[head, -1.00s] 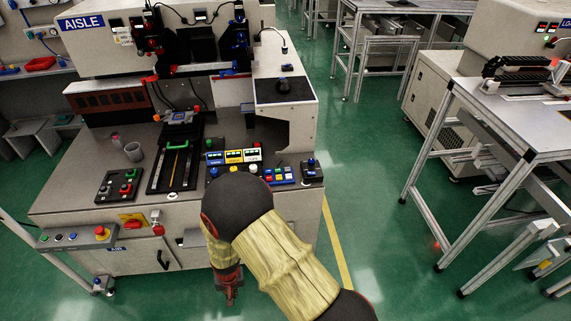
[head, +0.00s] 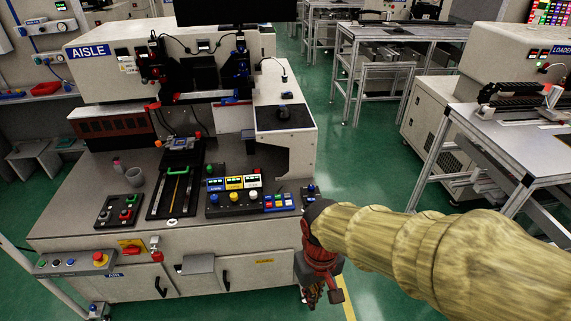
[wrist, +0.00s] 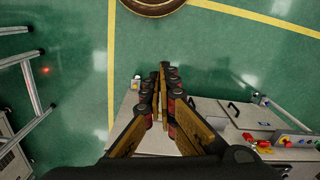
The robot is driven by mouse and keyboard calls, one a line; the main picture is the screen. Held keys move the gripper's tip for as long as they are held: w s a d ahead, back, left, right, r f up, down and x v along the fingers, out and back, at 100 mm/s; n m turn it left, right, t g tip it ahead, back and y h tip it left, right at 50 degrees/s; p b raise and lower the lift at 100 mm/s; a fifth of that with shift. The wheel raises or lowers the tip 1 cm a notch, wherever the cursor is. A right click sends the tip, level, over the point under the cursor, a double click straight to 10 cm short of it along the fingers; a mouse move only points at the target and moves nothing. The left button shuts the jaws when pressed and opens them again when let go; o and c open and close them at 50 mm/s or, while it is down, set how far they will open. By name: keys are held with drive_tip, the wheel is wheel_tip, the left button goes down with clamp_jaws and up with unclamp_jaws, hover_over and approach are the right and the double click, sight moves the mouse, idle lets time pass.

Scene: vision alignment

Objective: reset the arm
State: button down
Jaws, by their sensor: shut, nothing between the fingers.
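My gripper (wrist: 160,78) is shut and empty in the wrist view, its two fingers together and pointing over the green floor and the front of the workstation. In the head view my gripper (head: 318,292) hangs low at the workstation's front right corner, pointing down, partly hidden by its own wrist. My arm in its yellowish sleeve (head: 420,245) reaches in from the right edge of the head view.
The AISLE workstation (head: 75,215) carries button panels (head: 236,196), a black slide fixture (head: 176,185) and a grey cup (head: 136,178). A metal-framed table (head: 520,140) stands to the right. Green floor (head: 385,170) lies open between them. A lever sticks out at the workstation's front.

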drive_tip(key=s+d+r+m+t, duration=0.2)
drive_tip(key=d+r+t, duration=0.1)
drive_tip(key=d+r, duration=0.3)
drive_tip(key=s+d+r+m+t+p, duration=0.1)
drive_tip(key=s+d+r+m+t, duration=0.1)
drive_tip(key=d+r, duration=0.4)
wheel_tip(320, 180, up, 4)
drive_tip(key=shift+s+d+r+t, duration=0.1)
drive_tip(key=shift+s+d+t, duration=0.2)
drive_tip(key=shift+t, duration=0.2)
